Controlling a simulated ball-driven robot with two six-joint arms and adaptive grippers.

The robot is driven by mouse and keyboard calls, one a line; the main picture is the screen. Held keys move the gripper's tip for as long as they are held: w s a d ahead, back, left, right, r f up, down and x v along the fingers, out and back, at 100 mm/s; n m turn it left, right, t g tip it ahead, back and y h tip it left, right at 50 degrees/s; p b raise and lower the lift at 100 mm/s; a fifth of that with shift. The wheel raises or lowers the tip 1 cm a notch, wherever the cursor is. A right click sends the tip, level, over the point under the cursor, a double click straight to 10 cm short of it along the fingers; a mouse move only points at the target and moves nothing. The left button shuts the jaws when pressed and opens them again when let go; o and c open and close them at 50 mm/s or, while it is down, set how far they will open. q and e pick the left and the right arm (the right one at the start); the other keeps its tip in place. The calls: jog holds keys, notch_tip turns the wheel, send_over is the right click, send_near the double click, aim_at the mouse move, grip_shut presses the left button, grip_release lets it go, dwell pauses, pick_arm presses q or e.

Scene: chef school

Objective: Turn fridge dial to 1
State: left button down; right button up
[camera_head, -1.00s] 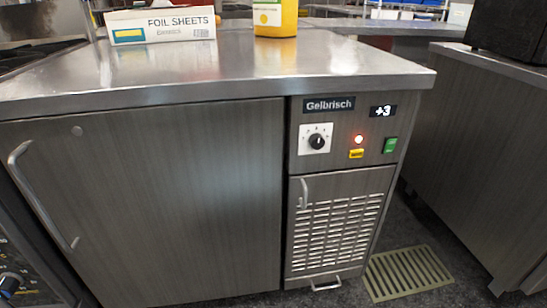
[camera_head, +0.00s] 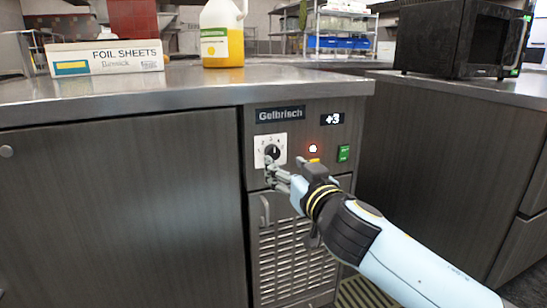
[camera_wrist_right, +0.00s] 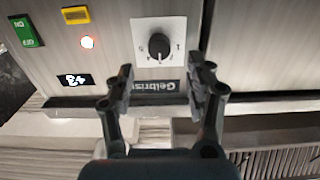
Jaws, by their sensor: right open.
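The fridge dial is a black knob (camera_head: 271,152) on a white square plate, on the steel fridge's control panel. It also shows in the right wrist view (camera_wrist_right: 159,46), upside down, ahead of the fingers. My right gripper (camera_head: 272,172) is just below the knob in the head view, with fingers partly over the plate's lower edge. In the right wrist view its two fingers (camera_wrist_right: 160,82) are spread apart with nothing between them. I cannot tell whether they touch the knob. The dial's small numbers are too blurred to read. My left gripper is not in view.
A display reading +3 (camera_head: 332,119), a lit red lamp (camera_head: 313,148) and a green switch (camera_head: 344,153) sit right of the dial. A vented door (camera_head: 290,262) is below. A foil sheets box (camera_head: 106,58) and a jug of yellow liquid (camera_head: 222,45) stand on the counter.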

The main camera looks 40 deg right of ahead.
aim_at(274, 155)
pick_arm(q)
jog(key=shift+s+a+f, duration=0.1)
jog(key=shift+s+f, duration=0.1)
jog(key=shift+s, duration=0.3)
pick_arm(e)
jog(key=x, duration=0.6)
jog(key=shift+w+d, duration=0.15)
grip_shut()
